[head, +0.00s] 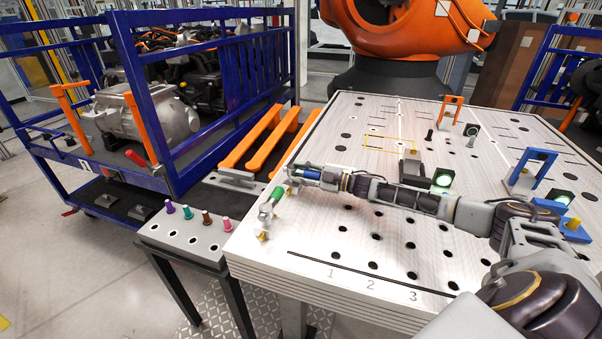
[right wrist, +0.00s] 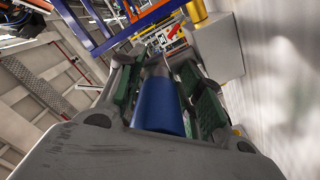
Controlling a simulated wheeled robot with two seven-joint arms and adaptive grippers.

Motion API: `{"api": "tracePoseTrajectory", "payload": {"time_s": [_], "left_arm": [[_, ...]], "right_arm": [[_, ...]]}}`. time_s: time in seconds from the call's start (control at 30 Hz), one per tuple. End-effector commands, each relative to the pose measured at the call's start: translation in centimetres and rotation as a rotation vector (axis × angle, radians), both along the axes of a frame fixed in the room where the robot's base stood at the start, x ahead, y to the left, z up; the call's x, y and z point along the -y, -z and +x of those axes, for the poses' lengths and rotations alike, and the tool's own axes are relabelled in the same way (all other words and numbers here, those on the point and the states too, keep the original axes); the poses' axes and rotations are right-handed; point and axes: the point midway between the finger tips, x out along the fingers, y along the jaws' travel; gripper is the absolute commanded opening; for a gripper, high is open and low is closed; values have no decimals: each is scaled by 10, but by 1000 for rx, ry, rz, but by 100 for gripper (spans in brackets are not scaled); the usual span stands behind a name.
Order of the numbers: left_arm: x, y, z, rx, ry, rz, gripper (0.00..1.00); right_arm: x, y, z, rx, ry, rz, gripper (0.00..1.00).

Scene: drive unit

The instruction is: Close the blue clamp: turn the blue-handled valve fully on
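The blue handle (head: 312,174) of the valve is near the front left corner of the worktable (head: 335,232). My right gripper (head: 302,176) reaches over the table from the right and is at this handle. In the right wrist view the blue handle (right wrist: 160,106) is a thick cylinder between the two green-padded fingers (right wrist: 165,82). Whether the pads press on it is unclear. A yellow fitting (head: 290,168) shows just beyond the handle; the rest of the valve is mostly hidden. A blue arch-shaped clamp part (head: 531,163) stands upright at the table's right. My left gripper is not in view.
A green-handled valve (head: 267,209) stands close in front of my right gripper. An orange arch (head: 451,108) and a green-lit box (head: 442,181) are on the table. A small stand (head: 186,240) with several coloured pegs and a blue cart (head: 180,167) are at left.

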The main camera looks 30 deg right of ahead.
Motion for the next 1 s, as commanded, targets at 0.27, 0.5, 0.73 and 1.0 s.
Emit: {"api": "tracePoseTrajectory", "payload": {"time_s": [0.27, 0.5, 0.73, 1.0], "left_arm": [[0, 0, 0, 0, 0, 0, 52], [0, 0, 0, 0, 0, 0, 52], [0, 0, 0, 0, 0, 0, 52], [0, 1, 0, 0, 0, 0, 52]], "right_arm": [[0, 0, 1, 0, 0, 0, 36], [0, 0, 1, 0, 0, 0, 9], [0, 0, 1, 0, 0, 0, 0], [5, 0, -2, -1, -5, 0, 0]]}}
